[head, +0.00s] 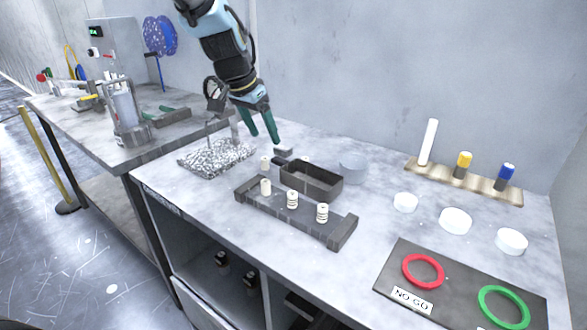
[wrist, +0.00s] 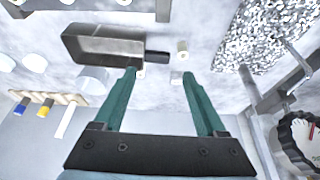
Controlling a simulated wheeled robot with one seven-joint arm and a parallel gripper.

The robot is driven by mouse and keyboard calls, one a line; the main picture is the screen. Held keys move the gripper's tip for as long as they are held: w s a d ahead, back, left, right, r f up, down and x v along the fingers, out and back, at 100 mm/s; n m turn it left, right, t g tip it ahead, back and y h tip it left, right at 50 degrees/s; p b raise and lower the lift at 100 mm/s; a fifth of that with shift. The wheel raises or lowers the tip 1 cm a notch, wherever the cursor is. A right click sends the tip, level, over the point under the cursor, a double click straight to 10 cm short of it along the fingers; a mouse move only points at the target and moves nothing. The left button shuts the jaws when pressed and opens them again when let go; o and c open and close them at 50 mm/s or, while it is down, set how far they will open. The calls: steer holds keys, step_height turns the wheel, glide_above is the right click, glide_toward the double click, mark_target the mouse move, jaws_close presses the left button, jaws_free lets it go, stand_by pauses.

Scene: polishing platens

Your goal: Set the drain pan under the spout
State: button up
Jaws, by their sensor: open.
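The drain pan (head: 312,180) is a dark, open rectangular pan with a short handle (head: 284,153). It stands on the bench behind a dark rack; in the wrist view the pan (wrist: 105,32) is at upper left, its handle (wrist: 157,57) pointing right. My gripper (head: 264,138) is open and empty above the bench near the handle end. In the wrist view the handle lies just beyond the gap between the green fingertips (wrist: 158,74). A grey pipe (head: 235,132) stands left of my gripper over a speckled mat; I cannot tell if it is the spout.
Several cream spools (head: 292,199) stand on and behind the dark rack (head: 337,235). The speckled mat (head: 205,160) lies to the left. White discs (head: 455,221), a peg rack (head: 440,173) and a gauge board (head: 390,280) are to the right. A dial (wrist: 300,138) is close at right in the wrist view.

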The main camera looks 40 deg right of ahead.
steer(key=p, duration=0.1)
glide_above(280, 160)
steer(key=a, duration=0.2)
step_height(280, 160, down, 4)
steer(key=shift+s+a+p+x, duration=0.15)
steer(key=shift+p+x, duration=0.6)
steer(key=shift+x, duration=0.75)
steer(key=shift+s+a+p+x, duration=0.15)
steer(key=shift+p+x, duration=0.6)
steer(key=shift+x, duration=0.75)
steer(key=shift+f, duration=0.2)
steer(key=c, duration=1.1)
jaws_close()
steer(key=shift+r, duration=0.1)
